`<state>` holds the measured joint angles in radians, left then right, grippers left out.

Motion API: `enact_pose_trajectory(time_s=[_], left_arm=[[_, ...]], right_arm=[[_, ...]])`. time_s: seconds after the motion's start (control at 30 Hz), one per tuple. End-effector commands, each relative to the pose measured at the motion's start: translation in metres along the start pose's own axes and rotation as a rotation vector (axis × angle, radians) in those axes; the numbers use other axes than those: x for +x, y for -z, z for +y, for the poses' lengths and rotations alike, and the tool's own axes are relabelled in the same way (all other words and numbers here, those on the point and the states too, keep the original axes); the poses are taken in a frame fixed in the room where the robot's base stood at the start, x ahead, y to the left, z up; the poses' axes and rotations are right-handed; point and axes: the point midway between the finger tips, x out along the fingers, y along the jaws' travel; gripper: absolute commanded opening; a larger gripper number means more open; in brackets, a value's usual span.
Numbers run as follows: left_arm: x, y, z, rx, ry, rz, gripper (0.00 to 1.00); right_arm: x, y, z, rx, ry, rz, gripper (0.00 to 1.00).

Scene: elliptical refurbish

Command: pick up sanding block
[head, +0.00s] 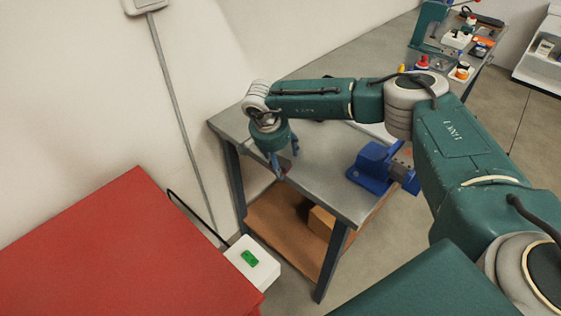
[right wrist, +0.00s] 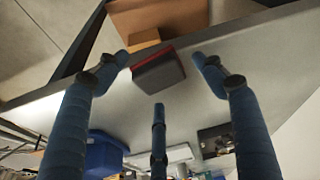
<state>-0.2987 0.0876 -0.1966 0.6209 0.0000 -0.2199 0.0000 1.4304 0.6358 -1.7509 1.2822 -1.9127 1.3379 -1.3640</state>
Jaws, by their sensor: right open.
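The sanding block (right wrist: 158,74) is a dark grey block with a red layer along one edge. In the right wrist view it lies on the grey workbench top near the bench edge, between the spread fingers of my right gripper (right wrist: 160,82). The fingers appear apart from it, with nothing held. In the head view my right gripper (head: 284,162) hangs fingers-down over the workbench (head: 325,165) near its left front edge. The block cannot be made out clearly there. My left gripper is not in view.
A blue vise (head: 370,167) sits on the bench's right side and also shows in the right wrist view (right wrist: 103,155). A cardboard box (head: 321,222) is on the lower shelf. A red surface (head: 110,250) and a white box (head: 262,272) stand at front left. The wall is close behind.

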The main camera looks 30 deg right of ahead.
Motion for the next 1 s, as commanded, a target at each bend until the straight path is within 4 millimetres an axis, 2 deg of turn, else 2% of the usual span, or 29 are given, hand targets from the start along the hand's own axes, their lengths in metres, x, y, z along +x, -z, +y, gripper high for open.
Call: enact_pose_trajectory(time_s=[0.13, 0.17, 0.4, 0.47, 0.5, 0.77, 1.0], left_arm=[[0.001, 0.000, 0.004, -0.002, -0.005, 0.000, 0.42], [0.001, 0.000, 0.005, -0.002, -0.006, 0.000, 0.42], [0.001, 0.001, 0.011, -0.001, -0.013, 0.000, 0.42], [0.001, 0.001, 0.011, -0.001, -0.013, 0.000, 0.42], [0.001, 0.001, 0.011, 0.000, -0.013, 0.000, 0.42], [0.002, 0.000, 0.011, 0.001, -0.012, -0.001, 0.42], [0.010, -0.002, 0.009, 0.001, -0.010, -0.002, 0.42]], right_arm=[[0.000, 0.000, 0.000, 0.000, 0.001, 0.000, 0.69], [0.000, 0.000, 0.000, 0.000, 0.001, 0.000, 0.65], [0.000, 0.000, 0.000, 0.000, 0.001, 0.000, 0.17], [0.000, 0.000, 0.000, 0.000, 0.001, 0.000, 0.17], [0.000, 0.000, 0.000, 0.000, 0.000, 0.000, 0.12], [-0.003, 0.001, 0.000, 0.001, 0.001, 0.000, 0.12], [-0.027, 0.009, -0.001, 0.003, 0.004, 0.001, 0.12]])
